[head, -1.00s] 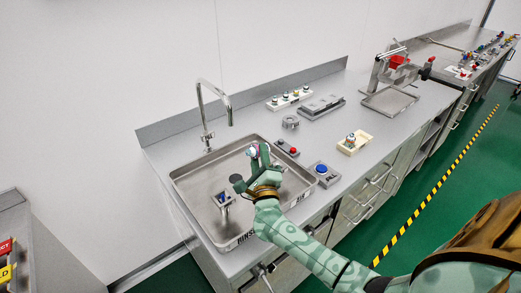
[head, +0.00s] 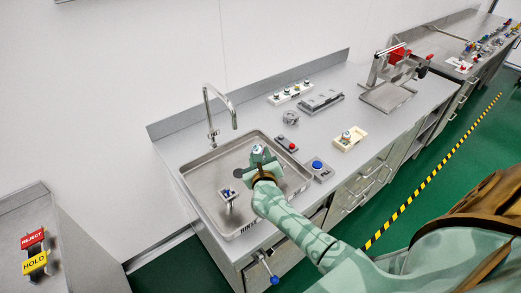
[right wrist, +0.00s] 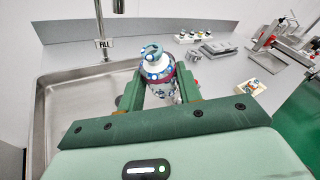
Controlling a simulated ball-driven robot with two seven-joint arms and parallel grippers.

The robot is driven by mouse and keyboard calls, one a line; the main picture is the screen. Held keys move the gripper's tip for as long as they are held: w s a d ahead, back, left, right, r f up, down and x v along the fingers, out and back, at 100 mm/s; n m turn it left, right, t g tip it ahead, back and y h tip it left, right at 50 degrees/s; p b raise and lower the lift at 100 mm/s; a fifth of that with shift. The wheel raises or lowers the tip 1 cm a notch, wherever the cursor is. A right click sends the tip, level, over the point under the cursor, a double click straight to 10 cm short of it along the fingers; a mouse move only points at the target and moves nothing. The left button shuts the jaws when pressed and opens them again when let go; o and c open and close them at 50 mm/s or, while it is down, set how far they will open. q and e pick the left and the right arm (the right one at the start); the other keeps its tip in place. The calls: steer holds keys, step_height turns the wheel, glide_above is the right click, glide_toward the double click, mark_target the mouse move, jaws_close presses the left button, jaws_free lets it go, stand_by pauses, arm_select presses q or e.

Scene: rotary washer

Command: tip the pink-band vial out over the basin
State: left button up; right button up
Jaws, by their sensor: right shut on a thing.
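My right gripper (head: 259,160) is shut on a small vial (head: 257,150) above the right part of the steel basin (head: 203,166). In the right wrist view the vial (right wrist: 157,66) stands between the two green fingers, its white and blue top up, with a reddish-pink band below the top. The basin also shows in the right wrist view (right wrist: 85,90), to the left of the vial. My left gripper is out of view.
A curved faucet (head: 214,110) stands behind the basin. A blue-topped fixture (head: 228,194) is inside the basin. Right of it are a red-button box (head: 287,143), a blue-button box (head: 318,168) and a cream tray (head: 350,138). REJECT and HOLD signs (head: 34,250) stand far left.

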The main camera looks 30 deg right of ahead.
steer(key=r+m+g+y+p, duration=0.1)
steer(key=m+y+p, duration=0.1)
steer(key=p, duration=0.4)
steer(key=shift+r+m, duration=0.1)
steer(key=shift+m, duration=0.3)
steer(key=shift+m+g+y+p, duration=0.3)
steer(key=shift+y+p, duration=0.05)
steer(key=shift+y, duration=0.05)
steer(key=shift+f, duration=0.3)
